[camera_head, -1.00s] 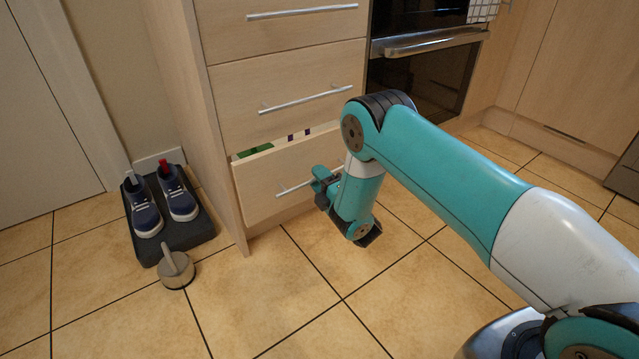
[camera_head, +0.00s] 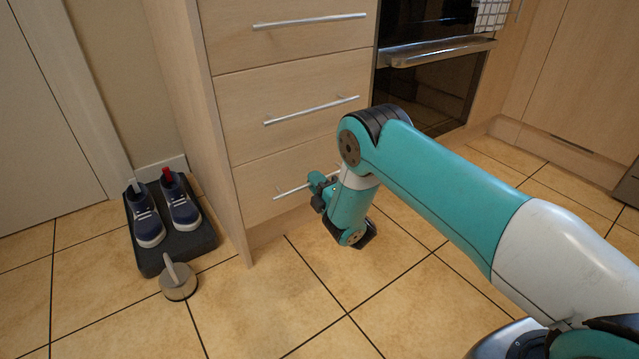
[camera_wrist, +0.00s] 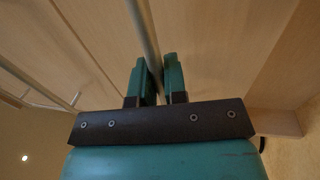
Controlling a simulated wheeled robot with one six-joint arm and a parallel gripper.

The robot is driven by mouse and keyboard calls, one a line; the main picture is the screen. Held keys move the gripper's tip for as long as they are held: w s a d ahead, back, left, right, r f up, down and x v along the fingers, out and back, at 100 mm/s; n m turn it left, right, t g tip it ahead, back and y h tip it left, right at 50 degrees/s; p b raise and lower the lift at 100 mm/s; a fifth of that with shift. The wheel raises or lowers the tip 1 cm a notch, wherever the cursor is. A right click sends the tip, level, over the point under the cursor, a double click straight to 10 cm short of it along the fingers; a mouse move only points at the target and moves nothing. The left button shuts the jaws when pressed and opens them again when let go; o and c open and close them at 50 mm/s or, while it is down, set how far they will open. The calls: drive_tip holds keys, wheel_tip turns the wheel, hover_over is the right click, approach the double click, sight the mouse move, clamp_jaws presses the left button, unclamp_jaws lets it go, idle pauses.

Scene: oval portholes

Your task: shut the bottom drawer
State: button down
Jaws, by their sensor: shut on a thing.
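The bottom drawer (camera_head: 262,179) is flush with the cabinet front in the head view, with no gap showing along its top edge. Its bar handle (camera_head: 291,191) runs across the drawer front. My gripper (camera_head: 322,182) is at the right part of this handle. In the wrist view, the two teal fingers of my gripper (camera_wrist: 158,80) stand on either side of the metal bar handle (camera_wrist: 143,35) and are shut on it. The right end of the handle is hidden behind my gripper in the head view.
Two drawers with bar handles (camera_head: 311,110) sit above, both shut. An oven (camera_head: 430,75) stands to the right. Blue shoes (camera_head: 147,222) rest on a dark mat (camera_head: 190,247) at left, with a round grey object with an upright handle (camera_head: 178,281) before it. The tiled floor in front is clear.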

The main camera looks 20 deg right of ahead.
drive_tip(key=c, duration=1.2)
unclamp_jaws()
drive_tip(key=shift+w, duration=0.15)
drive_tip(key=shift+p+v, duration=8.75)
drive_tip(key=shift+p, duration=2.25)
drive_tip(key=shift+f, duration=0.1)
